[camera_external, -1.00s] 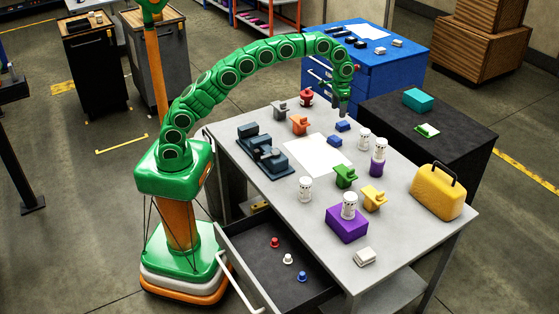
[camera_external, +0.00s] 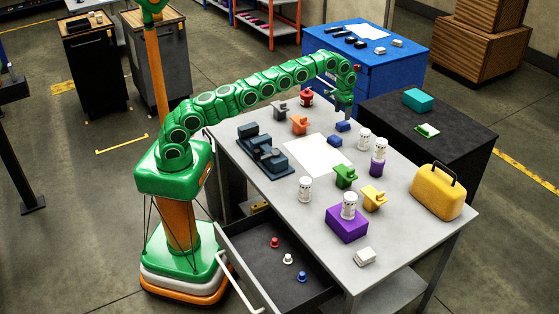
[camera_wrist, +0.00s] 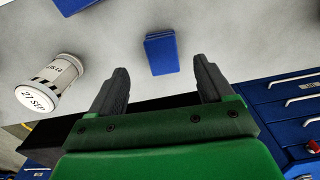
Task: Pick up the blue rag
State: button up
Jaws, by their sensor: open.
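Two small blue folded pieces lie on the grey table, one (camera_external: 343,126) near its far edge and one (camera_external: 334,141) a little nearer; either could be the rag. In the wrist view a flat blue piece (camera_wrist: 162,53) shows in the gap between my fingertips, on the table beyond them. Another blue piece (camera_wrist: 75,4) is cut off at the top left. My gripper (camera_external: 347,113) is open and empty over the far end of the table, close to the farther blue piece. Its two dark fingers also show apart in the wrist view (camera_wrist: 160,70).
A white labelled canister (camera_external: 364,139) stands close by, right of the blue pieces; a similar canister (camera_wrist: 50,84) shows left of my fingers. A red pot (camera_external: 306,97) stands to the left. A blue drawer cabinet (camera_external: 385,75) is behind the table. A white sheet (camera_external: 318,155) lies mid-table.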

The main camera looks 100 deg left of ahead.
aim_at(344, 122)
jog(key=shift+w+a+f, duration=0.1)
jog(key=shift+f, duration=1.9)
jog(key=shift+w+a+f, duration=0.1)
jog(key=shift+f, duration=1.9)
jog(key=c, duration=1)
jog(key=shift+c, duration=0.2)
jog(key=shift+r, duration=0.1)
jog(key=shift+s+r, duration=0.1)
jog(key=shift+r, duration=1.35)
jog(key=shift+s+d+r, duration=0.1)
jog(key=shift+s+r, duration=0.05)
jog(key=shift+r, duration=0.25)
jog(key=s+d+r, duration=0.7)
jog(key=s+r, duration=0.2)
jog(key=s, duration=0.2)
jog(key=shift+d, duration=0.4)
